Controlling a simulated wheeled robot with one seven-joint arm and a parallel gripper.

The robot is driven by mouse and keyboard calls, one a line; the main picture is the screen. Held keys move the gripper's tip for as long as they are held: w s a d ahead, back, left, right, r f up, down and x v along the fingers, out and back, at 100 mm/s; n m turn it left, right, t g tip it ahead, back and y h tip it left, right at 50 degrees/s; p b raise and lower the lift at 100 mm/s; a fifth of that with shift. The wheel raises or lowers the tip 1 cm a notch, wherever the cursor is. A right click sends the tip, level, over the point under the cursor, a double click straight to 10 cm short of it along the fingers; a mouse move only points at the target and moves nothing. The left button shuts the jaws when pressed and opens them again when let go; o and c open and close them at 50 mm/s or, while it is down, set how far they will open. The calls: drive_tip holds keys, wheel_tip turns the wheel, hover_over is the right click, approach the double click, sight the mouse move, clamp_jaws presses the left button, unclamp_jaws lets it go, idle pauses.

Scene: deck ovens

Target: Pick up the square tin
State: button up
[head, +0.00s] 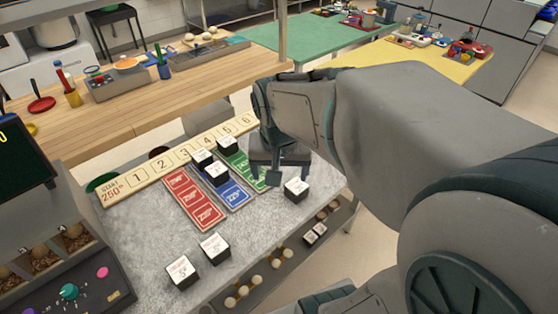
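Several dark square tins with white labelled tops stand on the grey speckled counter (150,240). One tin (296,189) stands at the right, just right of and below my gripper (273,176) in the picture. Two more tins, one (214,247) and another (183,271), stand near the front edge. Three others, including one (217,173), stand on or by the coloured strips. My gripper points down over the green strip's right side, apart from the nearest tin as far as I can see. Its fingers are small and dark, so their opening is unclear. I see nothing held in it.
Red (193,199), blue (235,194) and green strips lie on the counter below a numbered wooden board (180,157). A control box with knobs (65,270) stands at the left. A shelf below the front edge holds dough balls (244,291) and small tins. The counter's middle front is clear.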

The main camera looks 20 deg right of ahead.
sight(297, 185)
drive_tip(key=w+d+f+m+g+b, duration=0.2)
drive_tip(key=w+d+f+m, duration=0.75)
drive_tip(key=w, duration=0.25)
drive_tip(key=f, duration=0.9)
drive_tip(key=shift+d, duration=0.2)
drive_tip(key=shift+w+d+f+p, duration=0.1)
drive_tip(key=shift+d+f+p, duration=0.1)
drive_tip(key=shift+f, duration=0.7)
drive_tip(key=shift+w+d+f+p, duration=0.1)
drive_tip(key=shift+f+p, duration=0.05)
drive_tip(key=shift+f, duration=0.8)
drive_tip(key=shift+w+d+f+p, duration=0.1)
drive_tip(key=shift+d+f+p, duration=0.1)
drive_tip(key=shift+f, duration=0.7)
drive_tip(key=c, duration=1.2)
